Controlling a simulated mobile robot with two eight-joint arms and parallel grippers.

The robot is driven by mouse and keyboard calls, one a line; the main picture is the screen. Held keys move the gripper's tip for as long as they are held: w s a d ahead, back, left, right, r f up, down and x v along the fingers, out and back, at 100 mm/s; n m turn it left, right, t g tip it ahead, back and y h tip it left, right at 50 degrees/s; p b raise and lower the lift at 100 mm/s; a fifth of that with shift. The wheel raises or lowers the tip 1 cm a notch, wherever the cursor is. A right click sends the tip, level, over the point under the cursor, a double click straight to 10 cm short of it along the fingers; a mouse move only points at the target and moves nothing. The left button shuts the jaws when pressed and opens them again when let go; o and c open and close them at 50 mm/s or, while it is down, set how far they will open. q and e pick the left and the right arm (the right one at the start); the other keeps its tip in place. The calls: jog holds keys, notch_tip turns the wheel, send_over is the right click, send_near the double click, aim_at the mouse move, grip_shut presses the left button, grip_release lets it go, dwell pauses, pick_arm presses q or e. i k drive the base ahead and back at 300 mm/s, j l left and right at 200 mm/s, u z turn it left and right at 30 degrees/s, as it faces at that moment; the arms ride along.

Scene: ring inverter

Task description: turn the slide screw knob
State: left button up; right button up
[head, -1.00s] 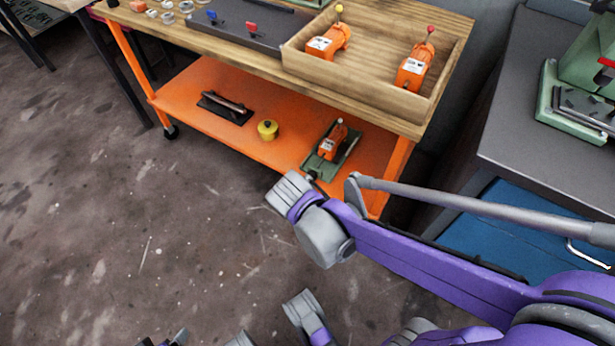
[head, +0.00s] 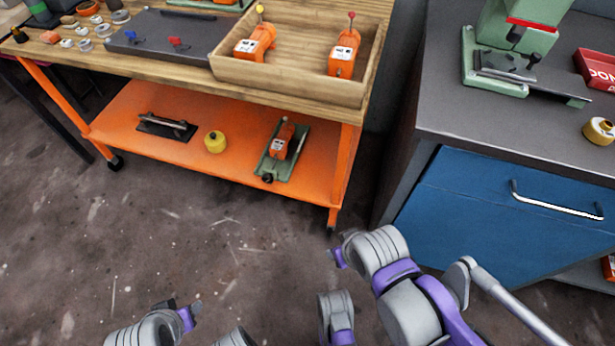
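A green slide fixture (head: 272,166) lies on the orange lower shelf of the cart. An orange motor-like unit (head: 281,142) is mounted on it. A small dark round knob (head: 267,178) sits at the fixture's front end and looks like the slide screw knob. My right gripper (head: 336,256) is in front of the cart, below and right of the fixture, apart from it. My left gripper (head: 184,310) is low in the picture over the floor, far from the fixture. The fingers of both are too small and partly hidden to tell their opening.
A yellow round part (head: 215,142) and a dark plate with a handle (head: 168,127) share the shelf. A wooden tray (head: 290,83) with two orange units stands on the top. A blue-fronted cabinet (head: 470,209) is at right, with a green press (head: 497,75) on it. Floor in front is clear.

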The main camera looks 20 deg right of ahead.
aim_at(267, 178)
jog(key=z, duration=0.4)
jog(key=i+j+z, duration=0.1)
jog(key=z, duration=0.3)
jog(key=j+z, duration=0.1)
jog(key=z, duration=0.35)
jog(key=j+z, duration=0.1)
jog(key=z, duration=0.3)
jog(key=j+z, duration=0.6)
jog(key=z, duration=0.15)
jog(key=j+z, duration=0.25)
jog(key=z, duration=0.15)
jog(key=k+j+z, duration=0.55)
jog(key=j+z, duration=0.15)
jog(key=j, duration=0.2)
jog(key=k+j+z, duration=0.1)
jog(key=k+j, duration=0.45)
jog(key=j, duration=0.15)
jog(key=k+j, duration=0.55)
jog(key=i+j+z, duration=0.05)
jog(key=j, duration=0.05)
